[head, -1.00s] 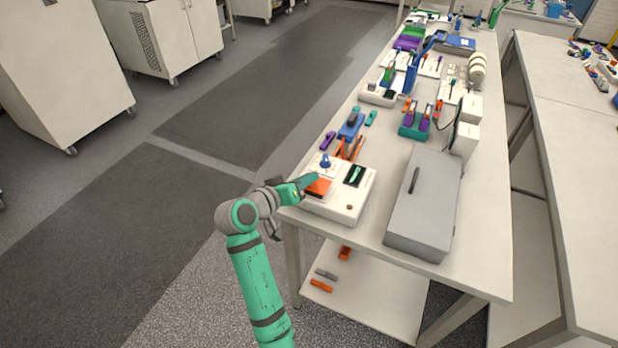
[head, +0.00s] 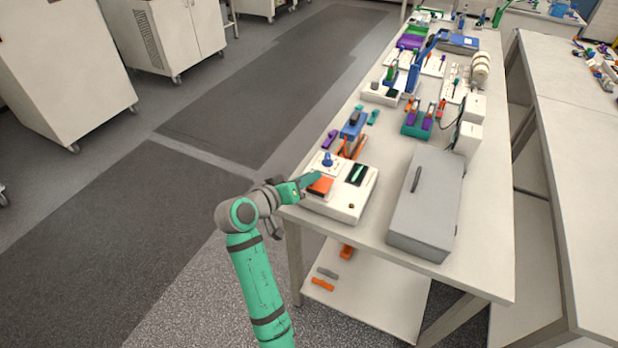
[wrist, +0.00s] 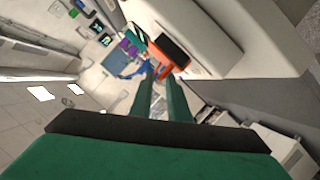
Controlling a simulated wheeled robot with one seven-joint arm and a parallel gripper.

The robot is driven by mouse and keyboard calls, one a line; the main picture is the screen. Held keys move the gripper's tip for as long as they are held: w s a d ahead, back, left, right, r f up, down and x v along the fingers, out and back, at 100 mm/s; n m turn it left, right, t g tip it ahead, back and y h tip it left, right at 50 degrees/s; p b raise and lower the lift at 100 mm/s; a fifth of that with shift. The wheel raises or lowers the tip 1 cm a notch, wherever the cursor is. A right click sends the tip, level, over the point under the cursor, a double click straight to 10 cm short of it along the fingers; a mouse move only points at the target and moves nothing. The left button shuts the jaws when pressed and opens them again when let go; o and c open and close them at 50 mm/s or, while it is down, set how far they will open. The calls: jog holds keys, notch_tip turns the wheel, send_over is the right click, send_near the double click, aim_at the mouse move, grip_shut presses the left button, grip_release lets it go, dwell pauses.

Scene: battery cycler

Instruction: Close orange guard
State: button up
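The orange guard (head: 320,187) is a small orange piece on the left part of the white battery cycler box (head: 344,207), at the near left corner of the bench. My gripper (head: 312,179) is at its left and back edge in the head view; I cannot tell whether they touch. In the wrist view my two green fingers (wrist: 161,90) stand parallel with a narrow gap and nothing visible between them. An orange part with a black face (wrist: 168,58) shows beyond the fingertips; I cannot tell if it is the guard. The guard's hinge is too small to see.
A blue knob (head: 327,160) and a dark panel with a green handle (head: 357,173) are on the box top. A grey case (head: 425,205) stands to the right. A blue device (head: 352,127) and orange tools stand behind.

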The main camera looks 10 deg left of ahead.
jog(key=v, duration=1)
jog(key=shift+s+a, duration=0.15)
jog(key=s+d+f+n+y, duration=0.2)
jog(key=f, duration=0.5)
jog(key=s+d+f+n+y, duration=0.1)
jog(key=s+f, duration=0.1)
jog(key=f, duration=0.5)
jog(key=s+d+f+y, duration=0.35)
jog(key=s+f, duration=0.55)
jog(key=s, duration=0.3)
jog(key=s+d+r+m+t, duration=0.1)
jog(key=s+d+r, duration=0.1)
jog(key=s, duration=0.6)
jog(key=s+d+r+m+t, duration=0.1)
jog(key=s+d+r, duration=0.2)
jog(key=s, duration=0.5)
jog(key=s+d+r+m+t, duration=0.1)
jog(key=s+d+r+m, duration=0.1)
jog(key=s, duration=0.6)
jog(key=shift+d+r+y, duration=0.3)
jog(key=shift+y, duration=0.15)
